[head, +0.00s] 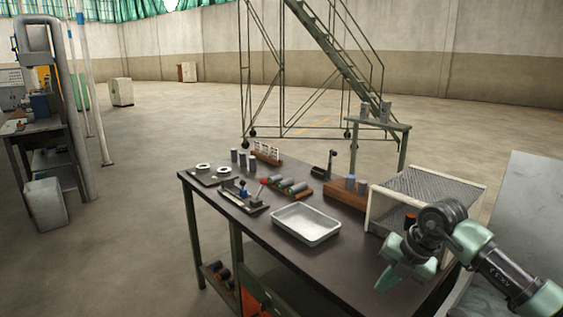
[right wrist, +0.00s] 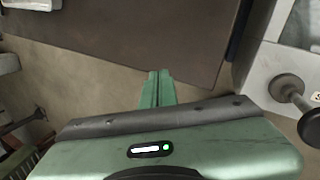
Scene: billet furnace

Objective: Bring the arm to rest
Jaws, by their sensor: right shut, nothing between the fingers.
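My right arm comes in from the right in the head view. Its green gripper (head: 388,277) hangs over the near right part of the dark table (head: 256,237), in front of the wire-mesh box, and holds nothing. In the right wrist view the two green fingers of the right gripper (right wrist: 157,78) lie together, pointing at the table's edge and the floor. My left gripper is in neither view.
A pale box with a mesh top (head: 430,188) stands close behind my right gripper. An empty metal tray (head: 306,223) sits mid-table. Racks with grey cylinders (head: 287,184) stand farther back. A grey surface (head: 515,215) lies at the right.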

